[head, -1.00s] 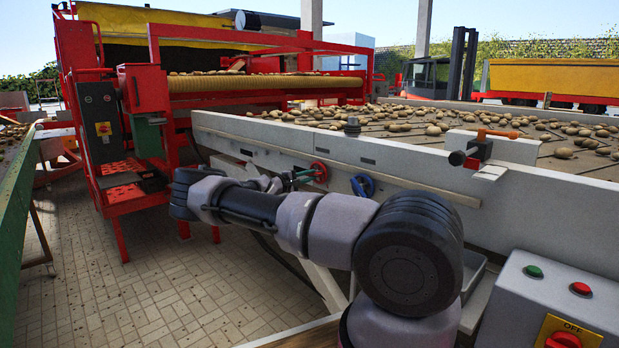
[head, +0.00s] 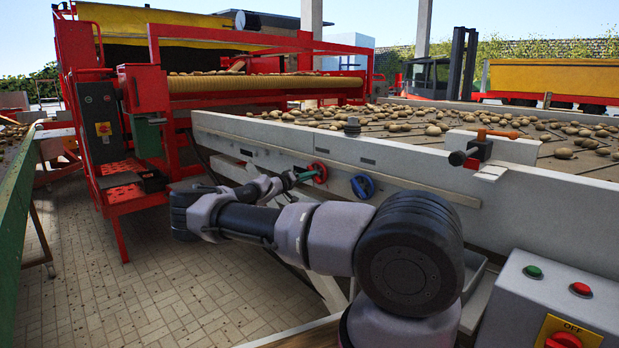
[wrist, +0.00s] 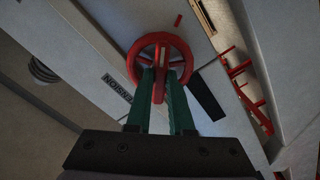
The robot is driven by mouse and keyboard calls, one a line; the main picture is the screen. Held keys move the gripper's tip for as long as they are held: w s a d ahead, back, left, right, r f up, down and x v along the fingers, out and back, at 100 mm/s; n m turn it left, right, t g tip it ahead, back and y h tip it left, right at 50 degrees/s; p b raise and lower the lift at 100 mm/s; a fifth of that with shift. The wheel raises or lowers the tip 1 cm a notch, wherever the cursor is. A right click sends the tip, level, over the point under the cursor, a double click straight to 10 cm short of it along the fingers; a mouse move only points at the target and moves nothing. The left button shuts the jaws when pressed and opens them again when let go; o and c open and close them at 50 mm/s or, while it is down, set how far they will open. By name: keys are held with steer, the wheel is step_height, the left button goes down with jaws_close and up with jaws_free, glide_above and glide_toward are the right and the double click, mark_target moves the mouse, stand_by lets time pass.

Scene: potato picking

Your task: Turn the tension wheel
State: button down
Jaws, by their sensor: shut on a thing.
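The red tension wheel (head: 319,172) sits on the side wall of the conveyor table. In the wrist view, the wheel (wrist: 161,58) shows its ring and a red bar running down between my fingers. A label (wrist: 118,88) beside it reads "TENSION", turned around and partly hidden. My gripper (head: 304,176) reaches the wheel from the left. In the wrist view, the green fingers of my gripper (wrist: 160,82) are shut on the wheel's bar, inside the lower part of the ring.
A blue wheel (head: 363,186) is on the same wall, just right of the red one. The conveyor table (head: 420,170) carries many potatoes. A grey control box (head: 535,295) stands at the lower right. The tiled floor (head: 140,290) at left is open.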

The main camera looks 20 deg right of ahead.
steer(key=shift+f+m, duration=0.1)
steer(key=shift+m, duration=1.4)
steer(key=c, duration=0.8)
jaws_free()
steer(key=shift+a, duration=0.1)
steer(key=v, duration=1)
steer(key=shift+a, duration=0.3)
steer(key=shift+s, duration=0.15)
